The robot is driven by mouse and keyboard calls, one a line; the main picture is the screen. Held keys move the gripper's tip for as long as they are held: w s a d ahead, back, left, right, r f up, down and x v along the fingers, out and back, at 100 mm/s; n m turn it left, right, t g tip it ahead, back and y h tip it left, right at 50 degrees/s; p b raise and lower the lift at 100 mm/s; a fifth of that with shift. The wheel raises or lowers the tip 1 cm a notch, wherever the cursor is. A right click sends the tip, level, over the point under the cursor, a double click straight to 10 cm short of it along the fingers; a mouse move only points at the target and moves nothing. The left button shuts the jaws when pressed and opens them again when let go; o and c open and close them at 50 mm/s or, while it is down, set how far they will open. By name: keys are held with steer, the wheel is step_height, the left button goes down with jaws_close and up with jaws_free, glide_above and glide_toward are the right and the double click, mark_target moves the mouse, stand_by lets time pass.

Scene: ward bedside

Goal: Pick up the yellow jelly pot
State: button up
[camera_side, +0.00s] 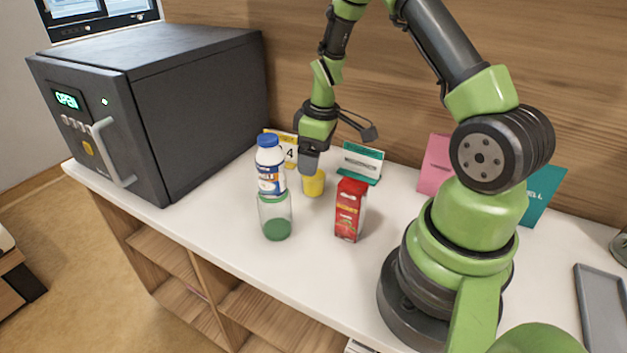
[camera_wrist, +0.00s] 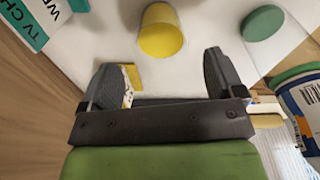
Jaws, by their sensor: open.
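The yellow jelly pot (camera_side: 314,184) stands upright on the white counter, close under my gripper (camera_side: 309,165) in the side view. In the wrist view the yellow pot (camera_wrist: 160,33) lies ahead of my gripper (camera_wrist: 160,80), whose two dark fingers are spread apart with nothing between them but counter and part of a yellow card. The pot is beyond the fingertips, roughly centred between them. In the side view the gripper hides a little of the pot's upper edge.
A white-and-blue bottle (camera_side: 270,165) and a green-bottomed clear cup (camera_side: 275,218) stand left of the pot. A red carton (camera_side: 348,210) stands to its right. A yellow number card (camera_side: 288,147) and a green-edged card (camera_side: 361,162) stand behind. A dark safe-like box (camera_side: 160,100) fills the left.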

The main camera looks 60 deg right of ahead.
mark_target(313, 181)
step_height(313, 181, down, 5)
steer(key=shift+w+a+r, duration=0.1)
steer(key=shift+w+r, duration=0.05)
steer(key=c, duration=1)
steer(key=shift+o, duration=0.2)
steer(key=shift+r, duration=0.1)
